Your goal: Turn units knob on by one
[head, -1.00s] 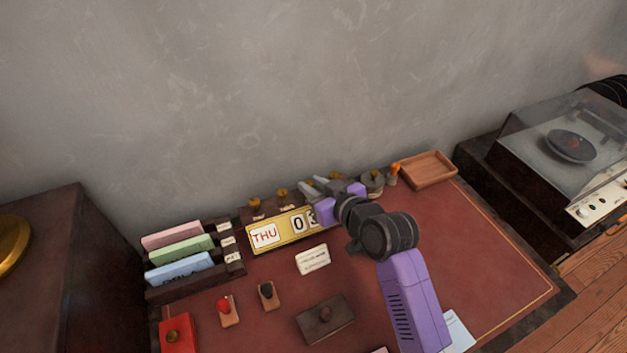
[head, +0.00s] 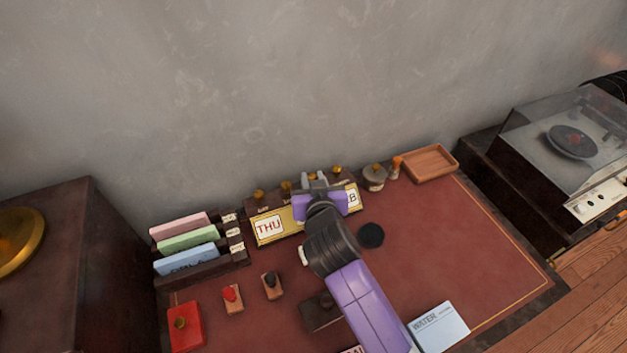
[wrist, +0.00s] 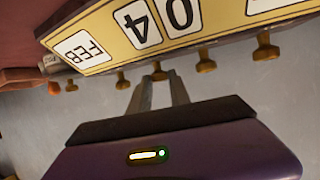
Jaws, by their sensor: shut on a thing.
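The calendar (head: 289,217) is a long gold-fronted box near the wall, with a row of brass knobs behind it. It shows upside down in the wrist view (wrist: 108,40), reading 0, 4 and FEB. My gripper (head: 314,178) reaches over the calendar's top from the front. In the wrist view, its fingertips (wrist: 159,82) are shut on the units knob (wrist: 158,72), behind the digits. The tens knob (wrist: 205,64) and the day knob (wrist: 265,46) stand to one side, the month knob (wrist: 122,81) to the other. My gripper and arm hide the digits in the head view.
A round pot (head: 374,179) and a wooden tray (head: 430,163) stand right of the calendar. Coloured cards (head: 187,238) in a rack stand at the left. A dark disc (head: 370,235) lies on the red desk top. The desk's right side is mostly clear.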

